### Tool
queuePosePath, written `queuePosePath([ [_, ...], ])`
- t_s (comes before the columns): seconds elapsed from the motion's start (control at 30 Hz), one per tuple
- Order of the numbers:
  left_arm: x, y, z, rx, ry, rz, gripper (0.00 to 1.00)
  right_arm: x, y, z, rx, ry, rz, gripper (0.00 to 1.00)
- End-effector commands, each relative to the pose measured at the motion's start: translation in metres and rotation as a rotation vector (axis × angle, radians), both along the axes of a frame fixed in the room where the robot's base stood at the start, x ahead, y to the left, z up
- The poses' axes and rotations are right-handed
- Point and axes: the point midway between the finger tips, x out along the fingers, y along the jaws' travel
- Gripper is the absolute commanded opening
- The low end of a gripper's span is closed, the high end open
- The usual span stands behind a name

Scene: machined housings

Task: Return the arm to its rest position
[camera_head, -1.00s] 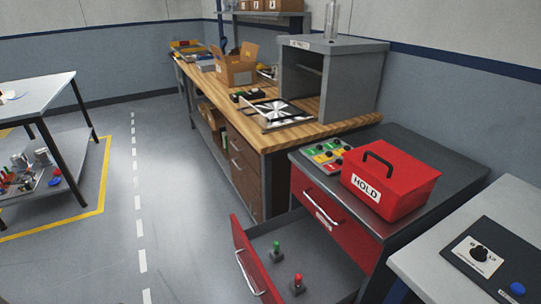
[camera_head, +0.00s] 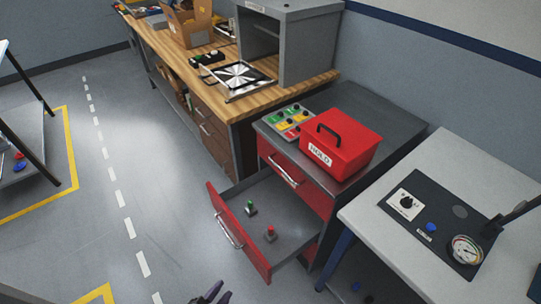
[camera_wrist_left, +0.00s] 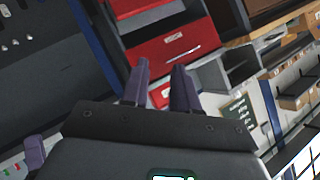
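My left gripper (camera_head: 212,293) shows at the bottom edge of the head view, over the floor in front of the open red drawer (camera_head: 240,232). Most of its arm is out of the picture. In the left wrist view the two dark purple fingers (camera_wrist_left: 161,72) stand apart with nothing between them. Red drawer fronts (camera_wrist_left: 168,50) show beyond the fingertips. My right gripper is in neither view.
The open drawer juts from the dark cabinet (camera_head: 385,105) and holds a green-topped (camera_head: 250,208) and a red-topped piece (camera_head: 270,233). A red HOLD box (camera_head: 345,140) sits on top. A grey table (camera_head: 375,215) stands right; floor (camera_head: 170,220) at left is clear.

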Motion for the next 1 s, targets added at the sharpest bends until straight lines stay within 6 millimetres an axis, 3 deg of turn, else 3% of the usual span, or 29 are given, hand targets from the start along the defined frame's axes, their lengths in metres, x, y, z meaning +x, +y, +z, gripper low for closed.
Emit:
queuePosePath([
  [0.03, -0.004, 0.008, 0.017, -0.029, 0.076, 0.078, 0.29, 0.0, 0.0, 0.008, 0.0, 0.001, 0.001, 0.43],
  [0.1, -0.013, 0.023, 0.028, -0.066, 0.196, 0.189, 0.29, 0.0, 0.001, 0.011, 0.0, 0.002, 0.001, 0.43],
  [0.3, -0.046, 0.058, 0.045, -0.152, 0.492, 0.465, 0.29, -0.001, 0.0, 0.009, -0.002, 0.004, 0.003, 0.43],
  [0.43, -0.075, 0.071, 0.045, -0.178, 0.666, 0.604, 0.29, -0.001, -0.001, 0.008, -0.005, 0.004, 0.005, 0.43],
  [0.57, -0.108, 0.079, 0.032, -0.188, 0.857, 0.753, 0.29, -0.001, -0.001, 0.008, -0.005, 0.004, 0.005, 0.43],
  [0.63, -0.11, 0.079, 0.057, -0.208, 0.868, 0.782, 0.29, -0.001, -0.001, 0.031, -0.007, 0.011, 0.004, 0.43],
  [0.87, -0.109, 0.079, 0.117, -0.205, 0.866, 0.778, 0.29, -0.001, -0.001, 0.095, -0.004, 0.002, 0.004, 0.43],
  [1.0, -0.109, 0.079, 0.164, -0.204, 0.865, 0.776, 0.29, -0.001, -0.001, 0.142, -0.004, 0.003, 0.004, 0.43],
])
